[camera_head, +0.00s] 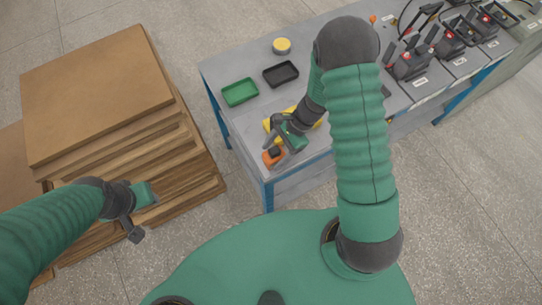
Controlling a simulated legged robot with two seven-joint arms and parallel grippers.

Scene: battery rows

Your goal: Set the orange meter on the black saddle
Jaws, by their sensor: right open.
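The orange meter (270,159), with a dark part on top, is at the near left edge of the grey workbench. My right gripper (277,146) is open just above and beside it. The picture is too small to tell whether the fingers touch it. I cannot pick out the black saddle for certain; a small dark piece (386,91) shows at the right edge of my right arm, mostly hidden. My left gripper (136,222) is over the wooden stack, away from the bench, and its jaws are unclear.
A yellow object (268,124) lies partly under my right gripper. A green tray (240,92), a black tray (281,74) and a yellow round item (282,46) are farther back. Batteries with clamps (408,66) line the right. Stacked wooden boards (95,90) stand left of the workbench (225,65).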

